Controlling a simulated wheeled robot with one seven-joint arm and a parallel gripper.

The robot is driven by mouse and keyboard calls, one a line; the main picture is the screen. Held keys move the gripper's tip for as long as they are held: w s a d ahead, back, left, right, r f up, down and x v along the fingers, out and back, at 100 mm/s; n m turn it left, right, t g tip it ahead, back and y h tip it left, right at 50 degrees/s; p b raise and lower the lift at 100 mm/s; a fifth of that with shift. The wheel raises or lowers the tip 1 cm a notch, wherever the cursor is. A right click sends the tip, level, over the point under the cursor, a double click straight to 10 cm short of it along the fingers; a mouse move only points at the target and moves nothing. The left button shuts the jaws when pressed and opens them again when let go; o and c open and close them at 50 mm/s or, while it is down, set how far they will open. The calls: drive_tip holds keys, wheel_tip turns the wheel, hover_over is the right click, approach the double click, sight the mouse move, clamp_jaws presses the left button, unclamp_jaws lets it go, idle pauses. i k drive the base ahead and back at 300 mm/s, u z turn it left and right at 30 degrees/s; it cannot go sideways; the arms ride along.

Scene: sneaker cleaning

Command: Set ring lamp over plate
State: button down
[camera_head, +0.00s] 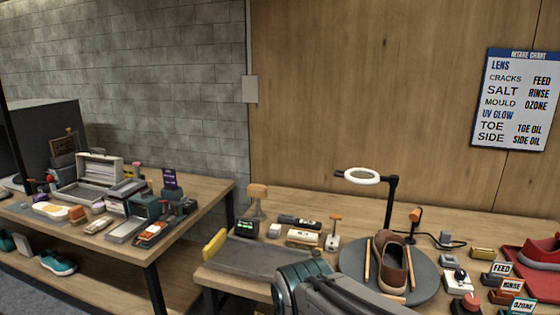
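The ring lamp (362,176) is a white ring on a short dark arm, held at the top of a thin black post (390,203). The ring points left from the post, well above the bench. The plate (430,277) is a round grey disc with a brown shoe (392,264) on it, between thin wooden bars. In the picture the ring is above and left of the shoe; I cannot tell how much of the plate lies under it. A grey link of my arm covers the plate's front left. My gripper is not in view.
An orange-topped tool (415,215) stands right of the post. Small tools crowd the bench behind a grey mat (262,258). Labelled blocks (501,268) and a red tray with a red shoe (541,252) are at right. A cluttered second table (205,187) stands left.

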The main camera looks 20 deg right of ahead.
sight(393, 180)
drive_tip(key=z, duration=0.05)
drive_tip(key=i, duration=0.65)
drive_tip(key=z, duration=0.7)
drive_tip(key=i, duration=0.55)
drive_tip(key=z, duration=0.5)
